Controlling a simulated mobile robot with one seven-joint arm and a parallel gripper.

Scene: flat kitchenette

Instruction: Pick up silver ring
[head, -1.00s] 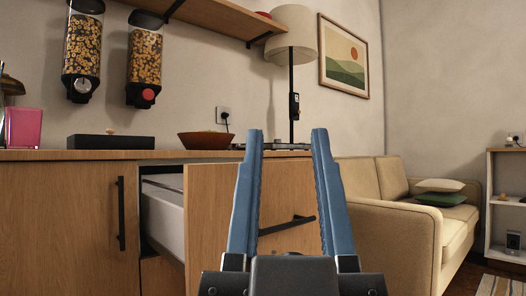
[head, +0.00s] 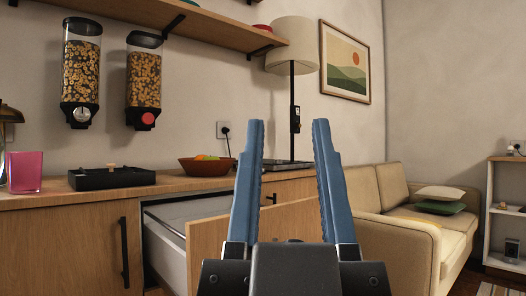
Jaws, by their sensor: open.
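My gripper (head: 290,130) is open, with its two blue fingers pointing up and nothing between them. It shows in front of the counter and the lamp. No silver ring can be made out in the head view. A drawer (head: 215,233) below the counter stands pulled open, and only a strip of its inside shows. A black tray (head: 112,181) with a small wooden knob-like piece above it sits on the counter at the left; its contents are not clear.
A pink cup (head: 24,172) and a brown bowl with fruit (head: 205,167) stand on the counter (head: 70,198). Cereal dispensers (head: 82,70) hang on the wall below a shelf (head: 200,22). A lamp (head: 293,60) stands behind my gripper. A beige sofa (head: 390,190) is at the right.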

